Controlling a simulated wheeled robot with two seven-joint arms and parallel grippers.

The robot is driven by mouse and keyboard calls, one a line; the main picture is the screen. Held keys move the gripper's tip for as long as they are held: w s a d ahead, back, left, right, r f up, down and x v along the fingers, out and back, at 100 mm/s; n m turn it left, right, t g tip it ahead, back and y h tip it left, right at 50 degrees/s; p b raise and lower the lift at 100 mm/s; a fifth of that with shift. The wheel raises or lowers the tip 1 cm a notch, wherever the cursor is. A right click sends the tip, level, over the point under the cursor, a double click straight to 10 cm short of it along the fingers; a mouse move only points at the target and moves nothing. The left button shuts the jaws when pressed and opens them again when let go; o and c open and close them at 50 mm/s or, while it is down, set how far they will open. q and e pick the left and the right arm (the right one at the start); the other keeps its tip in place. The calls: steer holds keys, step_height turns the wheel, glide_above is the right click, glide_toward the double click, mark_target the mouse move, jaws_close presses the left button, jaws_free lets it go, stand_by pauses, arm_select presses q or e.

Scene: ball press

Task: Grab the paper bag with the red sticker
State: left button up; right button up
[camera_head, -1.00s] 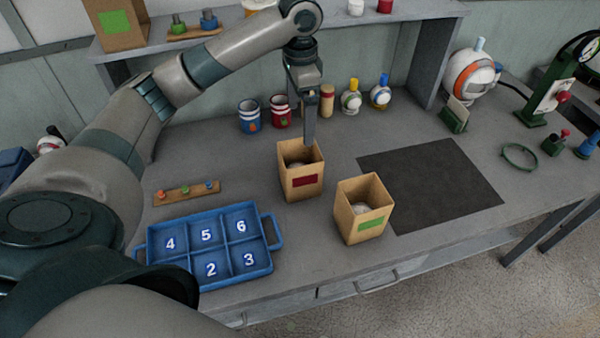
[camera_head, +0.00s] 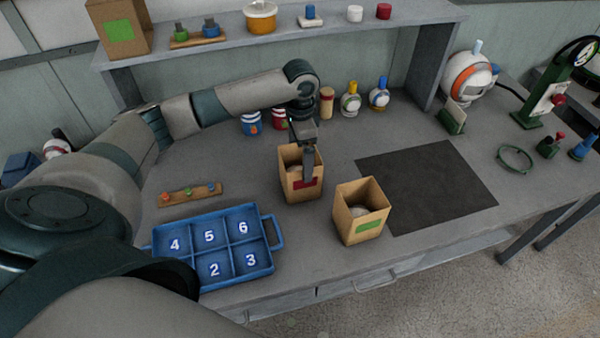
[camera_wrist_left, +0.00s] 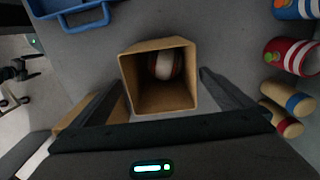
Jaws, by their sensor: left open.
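The paper bag with the red sticker (camera_head: 287,181) stands upright and open-topped on the bench. The paper bag with the green sticker (camera_head: 352,222) stands just to the right and nearer, also holding a pale ball. My right gripper is not in view.
A blue numbered tray (camera_head: 274,262) is at the front left, with a small pegged wooden strip (camera_head: 190,195) behind it. Cups and bottle-like items (camera_head: 350,104) stand behind the bag. A dark mat (camera_head: 425,185) to the right is clear.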

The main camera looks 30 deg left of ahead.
mark_target(300, 166)
arm_select(q)
steer(key=shift+f, duration=0.15)
steer(key=shift+f+p, duration=0.55)
steer(key=shift+p, duration=0.05)
step_height(300, 166, down, 3)
steer(key=shift+f+p, duration=0.1)
steer(key=shift+p, duration=0.6)
steer(key=shift+f, duration=0.4)
steer(key=c, duration=1)
